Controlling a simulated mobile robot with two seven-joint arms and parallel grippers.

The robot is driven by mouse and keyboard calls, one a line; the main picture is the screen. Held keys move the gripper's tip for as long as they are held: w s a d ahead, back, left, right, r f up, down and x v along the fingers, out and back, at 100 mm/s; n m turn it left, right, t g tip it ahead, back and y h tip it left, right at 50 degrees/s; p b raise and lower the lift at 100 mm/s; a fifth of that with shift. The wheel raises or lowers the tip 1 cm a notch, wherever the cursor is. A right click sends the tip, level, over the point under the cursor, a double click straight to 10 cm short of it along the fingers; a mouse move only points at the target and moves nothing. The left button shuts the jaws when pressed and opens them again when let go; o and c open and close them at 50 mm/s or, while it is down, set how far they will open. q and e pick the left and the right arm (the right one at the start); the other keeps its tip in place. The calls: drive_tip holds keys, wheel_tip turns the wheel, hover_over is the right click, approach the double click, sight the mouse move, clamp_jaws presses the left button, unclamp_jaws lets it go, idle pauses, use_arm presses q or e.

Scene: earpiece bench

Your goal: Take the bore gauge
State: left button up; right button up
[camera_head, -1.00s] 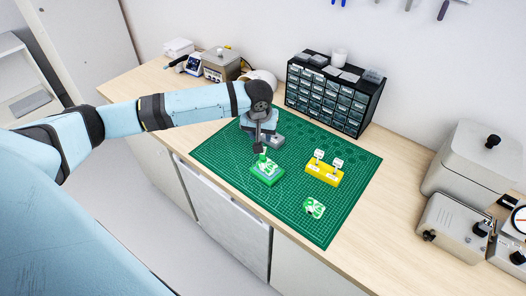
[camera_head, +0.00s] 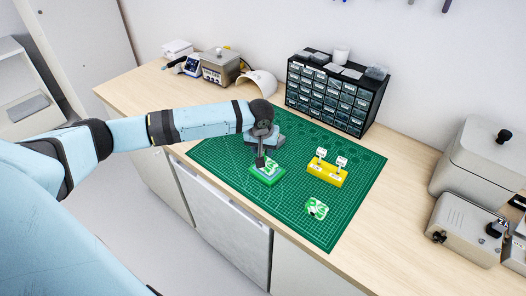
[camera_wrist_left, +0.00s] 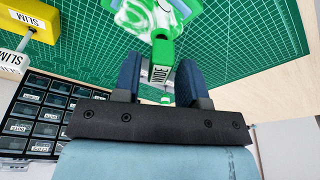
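My left gripper (camera_head: 261,160) is low over the green block (camera_head: 268,177), which carries a white-and-green plate (camera_head: 271,168), on the cutting mat. My right gripper is not in view.
A loose white-and-green piece (camera_head: 316,209) lies on the green mat (camera_head: 345,205). A drawer cabinet (camera_head: 327,97) stands behind. Grey machines (camera_head: 466,229) stand at the right.

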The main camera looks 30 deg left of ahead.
use_arm(q)
clamp_jaws()
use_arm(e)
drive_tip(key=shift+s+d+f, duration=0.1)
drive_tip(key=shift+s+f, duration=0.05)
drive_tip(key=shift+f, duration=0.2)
use_arm(q)
drive_tip(key=shift+r, duration=0.1)
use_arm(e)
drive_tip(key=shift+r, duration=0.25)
use_arm(q)
drive_tip(key=shift+r+p, duration=0.2)
drive_tip(key=shift+p, duration=0.25)
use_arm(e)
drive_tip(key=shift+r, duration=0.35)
use_arm(q)
drive_tip(key=shift+p+v, duration=0.85)
drive_tip(key=shift+p, duration=0.4)
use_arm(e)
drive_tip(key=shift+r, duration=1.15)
use_arm(q)
drive_tip(key=shift+w+r+p, duration=0.2)
drive_tip(key=shift+r+p, duration=0.1)
drive_tip(key=shift+p, duration=0.25)
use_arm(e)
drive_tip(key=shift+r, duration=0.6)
